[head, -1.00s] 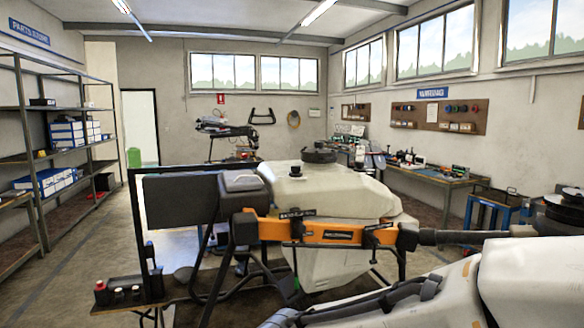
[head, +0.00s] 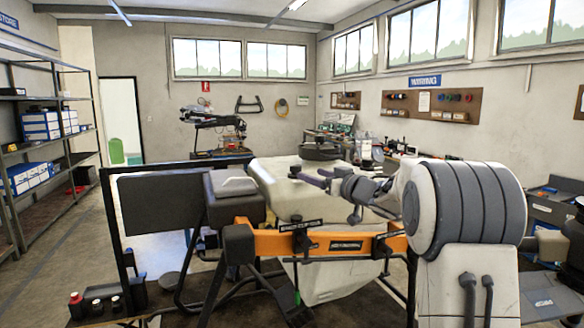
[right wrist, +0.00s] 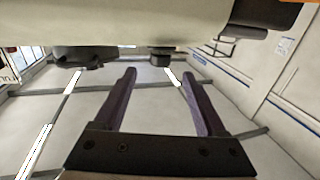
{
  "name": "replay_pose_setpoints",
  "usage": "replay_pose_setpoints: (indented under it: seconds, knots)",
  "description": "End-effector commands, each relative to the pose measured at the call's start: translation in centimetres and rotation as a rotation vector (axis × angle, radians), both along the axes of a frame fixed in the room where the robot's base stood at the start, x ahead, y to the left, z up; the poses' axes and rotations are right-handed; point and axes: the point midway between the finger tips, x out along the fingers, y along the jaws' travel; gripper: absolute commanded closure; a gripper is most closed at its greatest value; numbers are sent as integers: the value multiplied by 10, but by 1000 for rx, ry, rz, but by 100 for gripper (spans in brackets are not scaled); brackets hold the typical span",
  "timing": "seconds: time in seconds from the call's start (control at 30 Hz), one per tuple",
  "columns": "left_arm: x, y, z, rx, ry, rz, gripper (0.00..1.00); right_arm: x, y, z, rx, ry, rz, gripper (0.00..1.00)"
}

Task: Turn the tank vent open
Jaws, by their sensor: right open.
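The drone's white tank (head: 268,182) lies in the middle of the head view. It also shows along the top of the right wrist view (right wrist: 110,25), which looks upside down. The small dark tank vent (right wrist: 160,57) hangs from the tank there, just beyond my right gripper's (right wrist: 159,73) open fingertips and between their lines. I see no contact. In the head view my right gripper (head: 314,178) reaches from the right over the tank top, and the vent (head: 295,170) is partly hidden by its fingers. My left gripper is not in view.
A large black round lid (right wrist: 85,55) sits on the tank beside the vent. An orange bar (head: 320,243) and a dark frame (head: 112,215) are in front of the tank. Shelves (head: 35,130) stand at the left, and a wiring board (head: 432,105) is on the right wall.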

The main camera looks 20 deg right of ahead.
Motion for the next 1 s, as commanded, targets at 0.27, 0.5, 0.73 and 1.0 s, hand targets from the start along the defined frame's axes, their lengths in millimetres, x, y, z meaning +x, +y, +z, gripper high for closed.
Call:
replay_pose_setpoints:
  seconds: [0.27, 0.5, 0.73, 1.0]
  knots:
    - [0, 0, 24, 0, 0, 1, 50, 51, 17, 3, 1, 1, 3, 26]
    - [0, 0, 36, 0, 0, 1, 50, 81, 28, 2, 0, 1, 2, 26]
    - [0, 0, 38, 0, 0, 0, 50, 88, 31, 0, 0, 0, 2, 26]
    - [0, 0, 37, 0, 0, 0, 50, 88, 31, 0, 0, 1, 2, 69]
